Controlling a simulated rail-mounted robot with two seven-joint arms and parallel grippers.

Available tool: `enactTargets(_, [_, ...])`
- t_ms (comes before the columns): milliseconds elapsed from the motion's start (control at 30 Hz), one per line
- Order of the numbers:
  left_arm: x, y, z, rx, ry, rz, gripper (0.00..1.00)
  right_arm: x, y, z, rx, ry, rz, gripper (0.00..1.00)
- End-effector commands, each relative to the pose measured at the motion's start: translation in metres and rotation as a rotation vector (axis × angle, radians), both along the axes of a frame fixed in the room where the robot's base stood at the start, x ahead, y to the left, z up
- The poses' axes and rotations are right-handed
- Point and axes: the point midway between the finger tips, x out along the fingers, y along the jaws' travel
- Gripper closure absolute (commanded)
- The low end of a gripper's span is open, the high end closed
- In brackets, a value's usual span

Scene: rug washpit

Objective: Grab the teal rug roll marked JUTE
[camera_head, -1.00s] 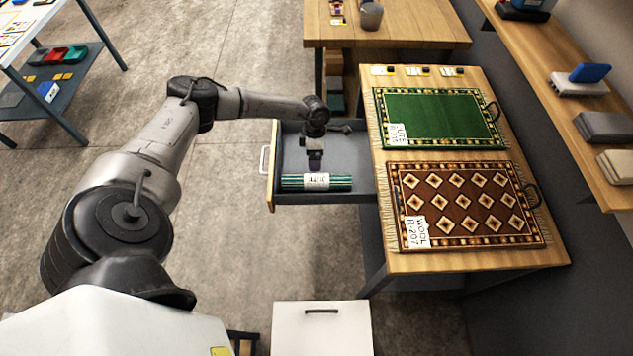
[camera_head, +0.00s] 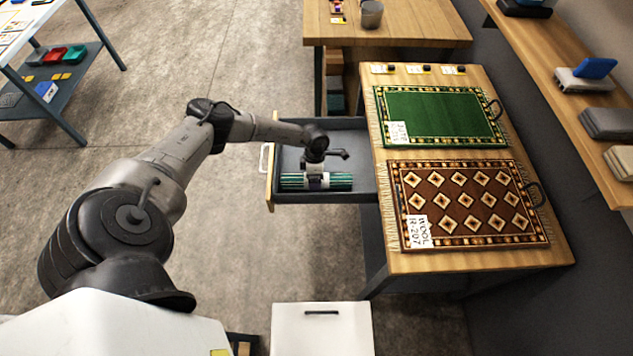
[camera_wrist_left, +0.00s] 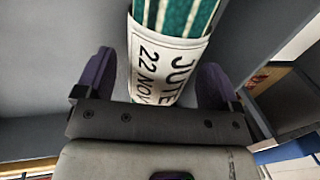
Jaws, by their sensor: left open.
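The teal striped rug roll (camera_head: 340,181) lies in the open drawer (camera_head: 352,137), near its front side in the head view. Its white label reading JUTE and 22 NOV shows in the left wrist view (camera_wrist_left: 165,62). My left gripper (camera_head: 316,182) is above the middle of the roll and hides part of the label in the head view. In the left wrist view its purple fingers (camera_wrist_left: 155,85) are open, one on each side of the roll, with gaps visible. My right gripper is not in view.
The drawer's wooden front (camera_head: 271,180) and grey walls surround the roll. The wooden table (camera_head: 480,261) at its right holds a green rug (camera_head: 440,114) and a brown WOOL rug (camera_head: 470,205). A white box (camera_head: 322,335) stands in front.

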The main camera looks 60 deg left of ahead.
Motion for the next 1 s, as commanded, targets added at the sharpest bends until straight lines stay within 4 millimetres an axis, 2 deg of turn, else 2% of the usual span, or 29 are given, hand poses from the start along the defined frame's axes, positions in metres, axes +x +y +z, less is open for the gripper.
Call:
enactTargets(100, [-0.001, -0.0021, -0.0104, 0.0, -0.001, 0.001, 0.12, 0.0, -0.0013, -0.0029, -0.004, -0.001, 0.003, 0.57])
enactTargets(333, [-0.0012, -0.002, -0.0104, 0.001, -0.001, 0.001, 0.14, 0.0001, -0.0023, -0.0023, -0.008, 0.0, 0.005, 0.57])
enactTargets(900, [-0.0011, -0.0019, -0.0102, 0.0, 0.0, 0.001, 0.69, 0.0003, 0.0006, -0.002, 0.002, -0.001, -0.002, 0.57])
enactTargets(1000, [-0.0009, -0.0019, -0.0098, 0.001, -0.001, 0.001, 0.73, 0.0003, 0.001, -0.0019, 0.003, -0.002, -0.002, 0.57])
